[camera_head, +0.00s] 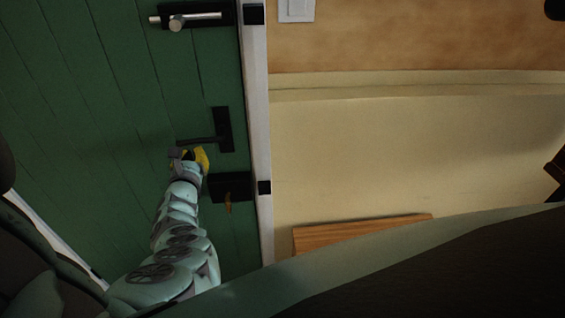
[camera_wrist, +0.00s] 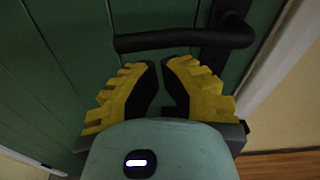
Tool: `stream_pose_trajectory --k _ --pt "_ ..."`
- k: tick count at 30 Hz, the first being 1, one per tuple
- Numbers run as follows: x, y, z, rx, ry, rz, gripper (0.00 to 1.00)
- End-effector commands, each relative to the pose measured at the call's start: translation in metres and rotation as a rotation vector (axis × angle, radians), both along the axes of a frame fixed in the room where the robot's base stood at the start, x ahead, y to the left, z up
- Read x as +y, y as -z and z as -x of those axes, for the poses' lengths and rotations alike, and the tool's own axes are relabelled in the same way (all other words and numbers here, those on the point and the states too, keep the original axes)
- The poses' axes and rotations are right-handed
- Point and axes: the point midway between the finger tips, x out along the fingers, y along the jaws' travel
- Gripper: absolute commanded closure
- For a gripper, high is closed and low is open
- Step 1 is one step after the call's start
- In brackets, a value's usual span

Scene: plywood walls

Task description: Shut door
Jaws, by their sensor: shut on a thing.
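The green plank door (camera_head: 95,85) fills the left of the head view, its edge beside a white frame strip (camera_head: 256,120). Its black lever handle (camera_head: 222,130) points left from an upright plate. My gripper (camera_head: 188,154) is at the lever, just below it. In the wrist view the yellow fingers of my gripper (camera_wrist: 162,72) are nearly together with a narrow gap, and the black lever (camera_wrist: 165,40) crosses at their tips. The gripper is shut on the handle, though the exact contact is hard to see. I cannot tell whether the door sits fully in its frame.
A black bolt with a metal bar (camera_head: 190,17) is higher on the door. A black lock box (camera_head: 230,186) with a brown piece hanging from it is below the handle.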

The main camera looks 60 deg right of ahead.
Motion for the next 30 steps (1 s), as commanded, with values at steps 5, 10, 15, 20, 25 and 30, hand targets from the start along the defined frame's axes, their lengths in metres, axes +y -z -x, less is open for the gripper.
stream_pose_trajectory --k 5,10,15,20,25,30 --pt "-0.001 0.001 0.002 0.0 0.004 0.001 1.0" --pt "-0.002 -0.006 0.0 -0.025 0.005 -0.018 1.0" --pt "-0.002 -0.016 -0.002 -0.074 0.005 -0.061 1.0" --pt "-0.002 -0.016 -0.003 -0.074 0.006 -0.059 1.0" --pt "-0.002 -0.015 -0.003 -0.075 0.005 -0.057 1.0" --pt "-0.002 -0.003 0.002 -0.072 0.005 -0.057 1.0"
